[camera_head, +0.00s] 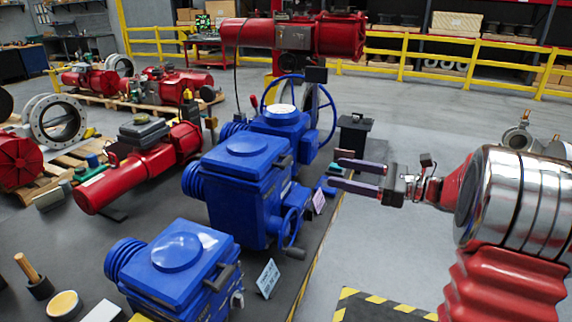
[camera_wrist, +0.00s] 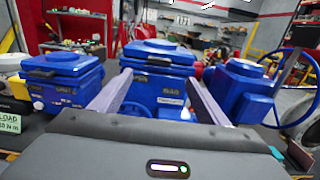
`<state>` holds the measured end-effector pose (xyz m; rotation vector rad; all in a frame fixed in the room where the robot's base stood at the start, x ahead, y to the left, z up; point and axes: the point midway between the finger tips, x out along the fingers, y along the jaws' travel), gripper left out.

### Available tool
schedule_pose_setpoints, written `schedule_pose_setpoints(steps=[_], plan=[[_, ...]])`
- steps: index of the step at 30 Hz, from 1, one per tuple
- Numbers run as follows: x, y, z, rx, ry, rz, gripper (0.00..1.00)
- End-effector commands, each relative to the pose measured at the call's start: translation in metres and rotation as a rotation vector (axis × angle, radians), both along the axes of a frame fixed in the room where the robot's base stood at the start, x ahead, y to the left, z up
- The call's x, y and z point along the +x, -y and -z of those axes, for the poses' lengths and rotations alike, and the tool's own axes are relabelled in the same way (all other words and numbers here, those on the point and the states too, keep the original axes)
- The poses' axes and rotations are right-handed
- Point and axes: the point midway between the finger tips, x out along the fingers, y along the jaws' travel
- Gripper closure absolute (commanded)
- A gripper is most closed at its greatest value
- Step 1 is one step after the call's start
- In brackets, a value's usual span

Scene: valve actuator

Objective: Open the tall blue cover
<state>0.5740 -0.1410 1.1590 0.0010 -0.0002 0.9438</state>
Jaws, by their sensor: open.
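The tall blue actuator with its box-like cover (camera_head: 240,165) stands in the middle of a row of blue units. A round raised cap is on its top and a dark handle sticks out at its upper right edge. In the wrist view the same cover (camera_wrist: 158,52) is straight ahead and looks closed. My gripper (camera_head: 338,173) is open and empty, to the right of the tall cover and apart from it, with its fingers pointing left. In the wrist view the fingers (camera_wrist: 158,77) frame the middle unit. The lower front of that unit is partly hidden by them.
A shorter blue unit (camera_head: 175,262) stands nearer, and a blue unit with a handwheel (camera_head: 283,122) stands behind. A small handwheel (camera_head: 291,224) juts from the tall unit's side. Red actuators (camera_head: 148,170) lie to the left. Clear floor lies behind my gripper.

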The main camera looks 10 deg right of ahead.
Motion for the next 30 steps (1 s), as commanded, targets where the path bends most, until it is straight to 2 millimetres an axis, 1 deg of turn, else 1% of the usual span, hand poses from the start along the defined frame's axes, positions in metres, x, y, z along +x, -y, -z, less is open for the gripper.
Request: schedule_pose_setpoints(steps=[8,24,30], plan=[[0.017,-0.025,0.000,0.000,0.000,-0.002,0.31],[0.065,-0.091,0.000,-0.001,-0.001,0.000,0.31],[0.076,-0.105,0.001,-0.001,-0.001,0.001,0.31]])
